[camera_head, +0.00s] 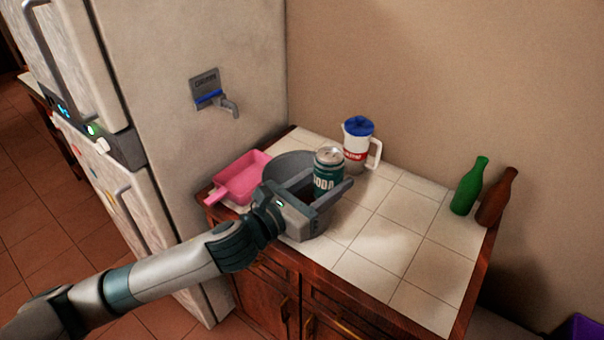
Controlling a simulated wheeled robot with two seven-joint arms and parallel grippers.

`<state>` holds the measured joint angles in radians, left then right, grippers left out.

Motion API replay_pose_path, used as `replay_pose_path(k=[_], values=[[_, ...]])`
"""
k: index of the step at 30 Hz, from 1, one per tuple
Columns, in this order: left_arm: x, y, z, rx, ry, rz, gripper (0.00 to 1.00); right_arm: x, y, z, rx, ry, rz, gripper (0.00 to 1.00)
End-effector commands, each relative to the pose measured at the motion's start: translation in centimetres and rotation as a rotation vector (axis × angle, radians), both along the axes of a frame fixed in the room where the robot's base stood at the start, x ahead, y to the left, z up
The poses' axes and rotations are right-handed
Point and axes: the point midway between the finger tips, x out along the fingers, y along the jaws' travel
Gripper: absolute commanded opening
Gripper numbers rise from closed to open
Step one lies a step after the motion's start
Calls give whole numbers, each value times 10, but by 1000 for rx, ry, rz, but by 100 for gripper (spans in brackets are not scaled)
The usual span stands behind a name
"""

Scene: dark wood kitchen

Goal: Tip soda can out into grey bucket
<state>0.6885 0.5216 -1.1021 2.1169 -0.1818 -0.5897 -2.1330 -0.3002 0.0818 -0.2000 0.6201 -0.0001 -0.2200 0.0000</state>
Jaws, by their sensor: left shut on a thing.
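The soda can (326,174) is dark teal with a silver top and "SODA" lettering. It stands about upright between the fingers of my left gripper (326,190), which is shut on it. The grey bucket (285,163) is on the tiled counter. The gripper and can overlap the bucket in the head view and hide much of its opening. The can appears over the bucket's right part, but its exact height above the rim cannot be told. My right gripper is not in view.
A pink pan (240,178) lies left of the bucket. A white jug with a blue lid (357,145) stands behind the can. A green bottle (468,187) and a brown bottle (496,198) stand at the counter's right edge. The counter's front right is clear.

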Motion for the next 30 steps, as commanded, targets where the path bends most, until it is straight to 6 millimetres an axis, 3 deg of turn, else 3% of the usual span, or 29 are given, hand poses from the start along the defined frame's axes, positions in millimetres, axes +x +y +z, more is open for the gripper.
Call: replay_pose_path(k=[19,26,30], values=[[11,7,11,-170,296,-1,21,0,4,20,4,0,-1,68],[18,11,-2,-244,428,1,21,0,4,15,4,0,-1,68],[22,13,8,-289,506,1,21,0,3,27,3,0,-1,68]])
